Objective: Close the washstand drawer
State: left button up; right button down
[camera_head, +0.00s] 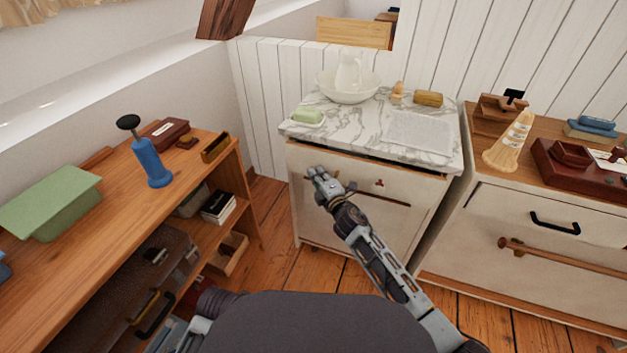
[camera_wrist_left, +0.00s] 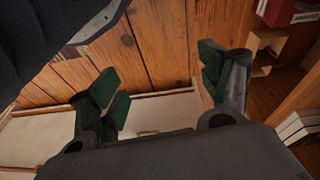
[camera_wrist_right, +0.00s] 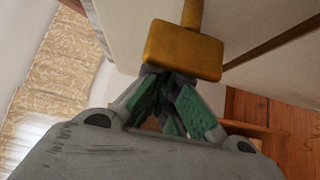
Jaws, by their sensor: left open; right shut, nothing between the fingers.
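The washstand (camera_head: 318,215) is a pale cabinet with a marble top. Its drawer front (camera_head: 410,190) has a small red ornament, and a dark gap shows between it and the marble; how far the drawer stands out is hard to tell. My right gripper (camera_head: 317,176) is shut and empty at the left part of the drawer front. In the right wrist view, its fingertips (camera_wrist_right: 172,112) are at a yellow-brown knob-like handle (camera_wrist_right: 185,48); contact is unclear. My left gripper (camera_wrist_left: 160,95) is open and empty above the plank floor, in the left wrist view.
A basin with a pitcher (camera_head: 348,80), green soap (camera_head: 308,117) and a cloth (camera_head: 420,132) lie on the marble. A wooden shelf (camera_head: 95,215) with a blue bottle-like object (camera_head: 152,165) stands left. A chest of drawers (camera_head: 545,225) stands close right. Floor shows before the washstand.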

pick_arm(q)
jog(key=shift+s+d+r, duration=0.1)
jog(key=shift+s+r, duration=0.05)
jog(key=shift+r, duration=0.25)
pick_arm(e)
jog(key=w, duration=0.1)
jog(key=w+d, duration=0.1)
jog(key=w, duration=0.1)
jog(key=shift+w+d+r, duration=0.15)
jog(key=shift+w+r, duration=0.05)
jog(key=shift+w, duration=0.05)
pick_arm(q)
jog(key=shift+w+r, duration=0.15)
jog(key=shift+w, duration=0.1)
pick_arm(e)
jog(key=shift+d+r, duration=0.1)
jog(key=shift+r, duration=0.05)
